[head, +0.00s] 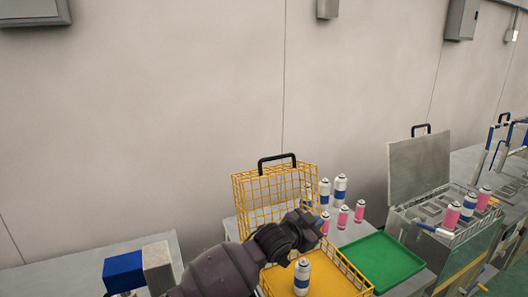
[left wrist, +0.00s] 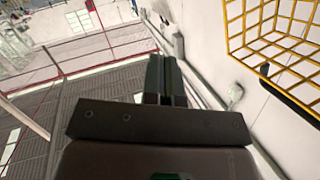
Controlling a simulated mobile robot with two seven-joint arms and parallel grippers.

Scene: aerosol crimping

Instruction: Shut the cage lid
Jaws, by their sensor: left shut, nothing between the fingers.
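The yellow wire cage has its lid (head: 258,194) standing open and upright at the back, with a black handle (head: 277,158) on its top edge. The cage base (head: 345,262) is open on top and holds a white can with a blue band (head: 302,277). My left gripper (head: 318,224) is in front of the lid, above the base, and hides part of both. In the left wrist view its fingers (left wrist: 166,80) are shut and empty, and the yellow lid (left wrist: 276,40) with its black handle (left wrist: 291,104) shows at the right, apart from the fingers. My right gripper is out of view.
Several cans (head: 340,187), blue-banded and pink, stand on the table right of the lid. A green tray (head: 378,262) lies right of the cage. A grey case (head: 418,168) with a raised lid stands further right. A blue block (head: 123,272) is at left. The wall is behind.

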